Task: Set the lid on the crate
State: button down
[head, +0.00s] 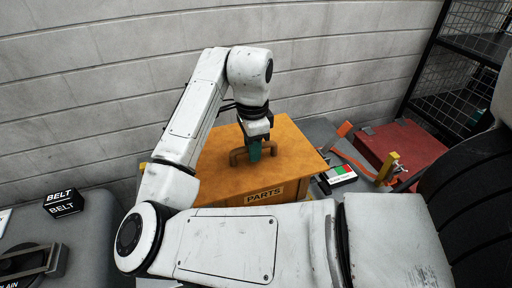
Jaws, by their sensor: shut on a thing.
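The lid (292,148) is a flat orange-brown panel with a bracket-shaped handle (237,157) in its middle. My gripper (255,151) comes down from above and is shut on the handle. The crate (225,200) is directly under the lid, its front showing a "PARTS" label (264,195). The lid covers the top of the crate; whether it rests on the rim or hangs just above it, I cannot tell. The crate's inside is hidden, and my arm hides the left and lower front.
A control box (339,174) with green and red buttons stands right of the crate. Beyond it are an orange strap (350,158), a yellow post (386,168) and a red box (402,143). A black "BELT" block (63,204) is at the left. A wall (310,60) stands behind.

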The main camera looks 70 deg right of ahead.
jog(key=w+d+f, duration=0.1)
jog(key=d, duration=0.1)
jog(key=d+f, duration=0.2)
jog(key=d, duration=0.1)
jog(key=w+d+f, duration=0.1)
jog(key=d, duration=0.2)
jog(key=shift+w+d+f, duration=0.2)
jog(key=shift+w+d, duration=0.05)
jog(key=shift+w, duration=0.1)
jog(key=w+d+f+b, duration=0.1)
jog(key=d+f, duration=0.3)
jog(key=f, duration=0.4)
jog(key=shift+w+f+b, duration=0.15)
jog(key=shift+w+b, duration=0.25)
jog(key=shift+b, duration=0.4)
jog(key=c, duration=1)
grip_release()
jog(key=shift+o, duration=0.2)
notch_tip(320, 180, up, 12)
jog(key=shift+p, duration=1.1)
